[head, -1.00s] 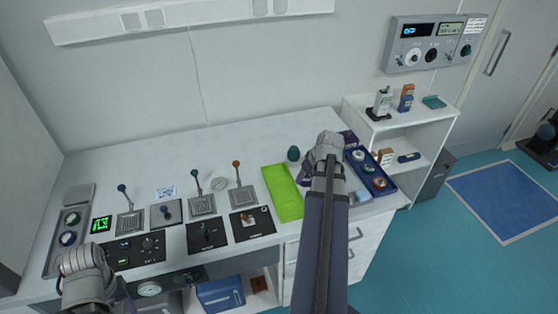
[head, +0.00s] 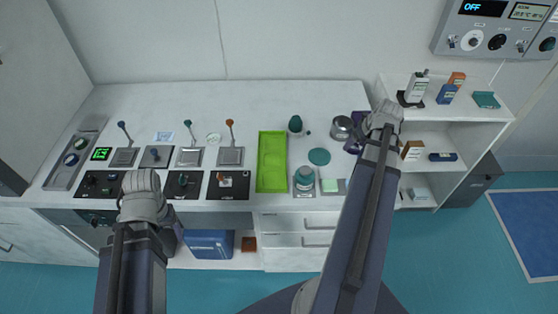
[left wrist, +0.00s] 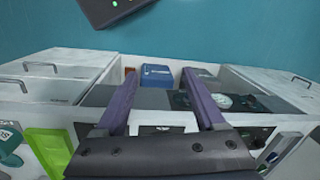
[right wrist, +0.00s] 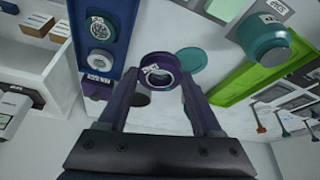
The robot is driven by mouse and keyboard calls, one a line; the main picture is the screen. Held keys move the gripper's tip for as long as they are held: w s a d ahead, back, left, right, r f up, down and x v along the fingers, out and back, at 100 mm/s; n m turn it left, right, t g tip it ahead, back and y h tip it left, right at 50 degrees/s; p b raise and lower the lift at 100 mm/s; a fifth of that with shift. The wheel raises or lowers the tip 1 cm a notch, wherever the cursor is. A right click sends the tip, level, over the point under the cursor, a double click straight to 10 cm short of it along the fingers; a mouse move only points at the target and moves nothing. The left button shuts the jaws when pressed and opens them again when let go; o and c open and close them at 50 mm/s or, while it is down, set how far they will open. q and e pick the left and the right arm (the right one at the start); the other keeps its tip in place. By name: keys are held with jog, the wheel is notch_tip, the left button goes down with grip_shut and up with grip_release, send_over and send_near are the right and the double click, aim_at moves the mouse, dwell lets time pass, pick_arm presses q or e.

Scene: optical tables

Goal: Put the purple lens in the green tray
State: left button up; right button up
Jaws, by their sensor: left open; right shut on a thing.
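The purple lens (right wrist: 162,72) is a dark purple ring with a pale label, between the purple fingers of my right gripper (right wrist: 162,92) in the right wrist view. That gripper is shut on it. In the head view my right gripper (head: 372,135) is at the right end of the bench, and the lens is hard to tell from the fingers. The long, empty green tray (head: 271,165) lies left of it; it also shows in the right wrist view (right wrist: 230,86). My left gripper (head: 148,208) is open and empty at the bench front; its fingers show in the left wrist view (left wrist: 162,85).
Between the green tray and my right arm stand a dark green knob-like item (head: 295,124), a metal cylinder (head: 342,128), a teal disc (head: 319,156) and a teal-topped item (head: 304,176). A blue tray (right wrist: 100,62) with lenses is beside the right gripper. Levers and panels fill the left side.

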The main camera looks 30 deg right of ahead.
pick_arm(q)
jog(key=o, duration=0.4)
jog(key=shift+w+a+f, duration=0.1)
jog(key=shift+f, duration=0.2)
pick_arm(e)
jog(key=w+a+n+y, duration=0.1)
jog(key=w+a+n, duration=0.3)
jog(key=w+a, duration=0.5)
jog(key=n+y, duration=0.2)
jog(key=n, duration=0.2)
send_over(270, 160)
jog(key=s, duration=0.1)
jog(key=f+b, duration=1.1)
jog(key=shift+s+d, duration=0.1)
jog(key=shift+d, duration=0.3)
pick_arm(q)
notch_tip(270, 160, down, 10)
jog(key=shift+f, duration=0.15)
pick_arm(e)
jog(key=shift+r, duration=0.15)
pick_arm(q)
jog(key=shift+f, duration=0.15)
pick_arm(e)
jog(key=o, duration=1.5)
